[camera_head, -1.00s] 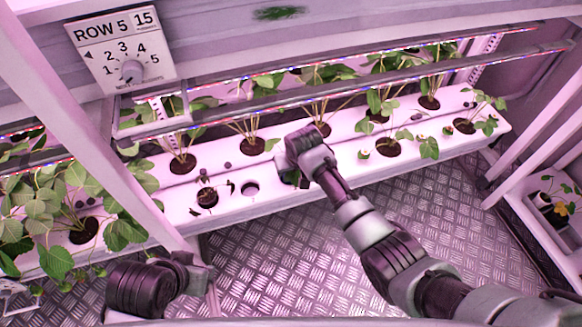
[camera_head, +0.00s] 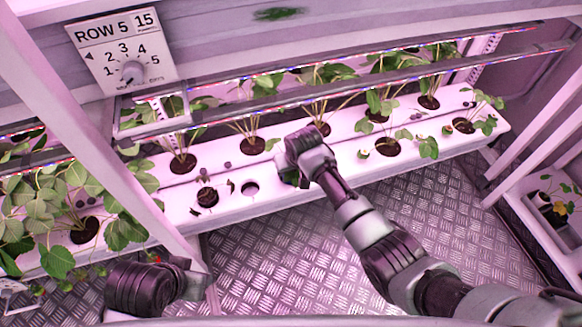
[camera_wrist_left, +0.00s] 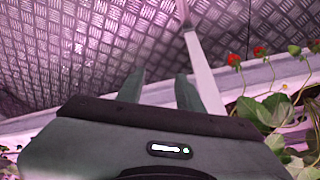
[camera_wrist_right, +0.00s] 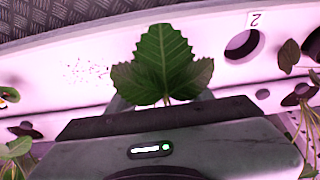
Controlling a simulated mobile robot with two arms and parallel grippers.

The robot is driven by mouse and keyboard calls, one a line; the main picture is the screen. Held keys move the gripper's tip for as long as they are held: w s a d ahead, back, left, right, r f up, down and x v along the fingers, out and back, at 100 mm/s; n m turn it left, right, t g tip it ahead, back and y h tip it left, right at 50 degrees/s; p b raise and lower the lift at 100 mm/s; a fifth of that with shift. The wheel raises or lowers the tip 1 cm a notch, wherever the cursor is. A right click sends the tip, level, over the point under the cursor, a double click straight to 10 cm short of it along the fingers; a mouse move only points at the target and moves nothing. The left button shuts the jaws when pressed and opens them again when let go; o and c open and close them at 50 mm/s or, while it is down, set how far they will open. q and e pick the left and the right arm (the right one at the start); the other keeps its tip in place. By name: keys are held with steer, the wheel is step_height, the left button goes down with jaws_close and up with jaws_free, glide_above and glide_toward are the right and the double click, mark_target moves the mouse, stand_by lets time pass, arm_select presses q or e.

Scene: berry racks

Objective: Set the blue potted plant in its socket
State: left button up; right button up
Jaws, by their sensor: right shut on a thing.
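A three-lobed green leaf (camera_wrist_right: 163,65) of a plant stands up right in front of my right gripper in the right wrist view. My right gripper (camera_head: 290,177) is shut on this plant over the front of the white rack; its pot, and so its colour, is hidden. An empty round socket (camera_head: 250,189) lies just left of this gripper in the head view. In the right wrist view the empty socket (camera_wrist_right: 242,44) is right of the leaf, beside a label "2". My left gripper (camera_wrist_left: 160,90) has its fingers apart with nothing between them, low at the left.
The white rack (camera_head: 335,168) holds several rooted strawberry plants. A small withered plant (camera_head: 207,196) sits left of the empty socket. LED bars (camera_head: 350,70) cross above the rack. A post (camera_head: 125,165) stands near my left arm. Another plant (camera_head: 557,205) is at far right.

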arm_select(q)
steer(key=shift+w+d+t, duration=0.2)
steer(key=shift+w+t, duration=0.1)
steer(key=shift+w, duration=0.2)
arm_select(e)
steer(key=shift+f, duration=0.3)
arm_select(q)
steer(key=shift+w+r, duration=0.1)
steer(key=shift+w, duration=0.2)
arm_select(e)
steer(key=shift+f, duration=0.1)
arm_select(q)
steer(key=shift+w+d, duration=0.1)
steer(key=shift+w, duration=0.05)
arm_select(e)
steer(key=shift+f, duration=0.1)
arm_select(q)
steer(key=shift+w+d+r+t, duration=0.1)
steer(key=shift+w+t, duration=0.15)
steer(key=shift+t, duration=0.05)
arm_select(e)
steer(key=shift+f, duration=0.1)
steer(key=o, duration=1.5)
arm_select(q)
steer(key=shift+w, duration=0.1)
